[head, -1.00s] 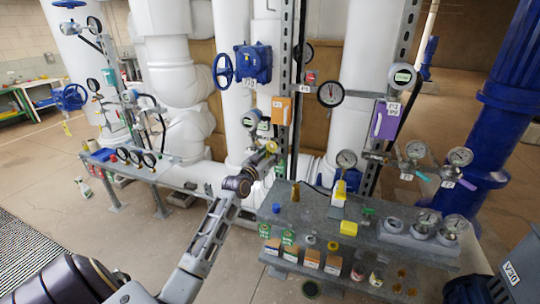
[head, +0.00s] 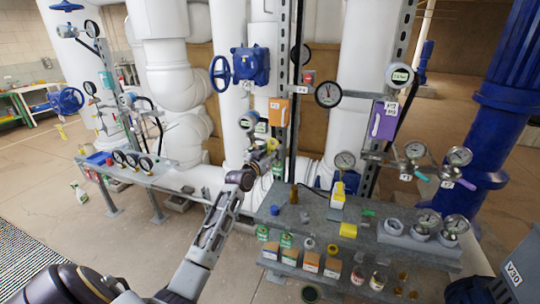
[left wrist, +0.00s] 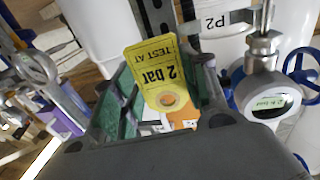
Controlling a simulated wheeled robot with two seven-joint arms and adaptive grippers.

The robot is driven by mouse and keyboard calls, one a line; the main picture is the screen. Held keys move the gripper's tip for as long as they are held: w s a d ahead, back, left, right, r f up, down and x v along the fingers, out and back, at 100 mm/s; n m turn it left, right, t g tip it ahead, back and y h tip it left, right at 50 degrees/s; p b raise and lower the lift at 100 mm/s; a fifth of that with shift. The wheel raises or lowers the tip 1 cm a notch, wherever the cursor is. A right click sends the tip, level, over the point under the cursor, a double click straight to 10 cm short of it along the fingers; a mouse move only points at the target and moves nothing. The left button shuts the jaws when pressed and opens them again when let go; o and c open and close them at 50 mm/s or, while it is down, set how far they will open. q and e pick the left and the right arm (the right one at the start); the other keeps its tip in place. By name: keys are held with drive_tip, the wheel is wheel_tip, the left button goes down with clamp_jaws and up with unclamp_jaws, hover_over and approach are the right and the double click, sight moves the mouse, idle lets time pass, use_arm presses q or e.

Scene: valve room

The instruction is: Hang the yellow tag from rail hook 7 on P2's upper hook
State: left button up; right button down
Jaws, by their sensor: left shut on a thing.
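The yellow tag (left wrist: 157,65) is held between the green-padded fingers of my left gripper (left wrist: 160,95) in the left wrist view. It carries black print reading "2 bar" and a round hole near its lower end. In the head view my left gripper (head: 268,153) is in front of the middle pipes, beside a round digital gauge (head: 248,121). The P2 label (left wrist: 216,23) is on a white surface beyond the tag, with a digital gauge (left wrist: 268,98) to its right. I cannot make out P2's upper hook or rail hook 7. My right gripper is not in view.
A grey stepped bench (head: 300,228) with bottles, small boxes and gauges stands right of my arm. An orange box (head: 280,111) and a purple box (head: 384,121) are on the uprights. A blue handwheel valve (head: 250,66) is above the gripper. A low gauge table (head: 160,176) stands left.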

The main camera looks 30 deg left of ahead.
use_arm(q)
drive_tip(key=shift+w+a, duration=0.1)
drive_tip(key=shift+w, duration=0.35)
drive_tip(key=shift+w+a+b, duration=0.1)
drive_tip(key=shift+w+b, duration=0.25)
drive_tip(key=shift+b, duration=0.05)
drive_tip(key=shift+w, duration=0.1)
drive_tip(key=shift+w+a, duration=0.1)
drive_tip(key=shift+w, duration=0.1)
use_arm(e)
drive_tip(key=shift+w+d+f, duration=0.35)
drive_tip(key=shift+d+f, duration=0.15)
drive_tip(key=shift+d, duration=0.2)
use_arm(q)
drive_tip(key=shift+w+r, duration=0.1)
drive_tip(key=shift+w, duration=0.2)
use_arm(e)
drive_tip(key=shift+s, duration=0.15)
use_arm(q)
drive_tip(key=shift+w+a, duration=0.15)
drive_tip(key=shift+w, duration=0.3)
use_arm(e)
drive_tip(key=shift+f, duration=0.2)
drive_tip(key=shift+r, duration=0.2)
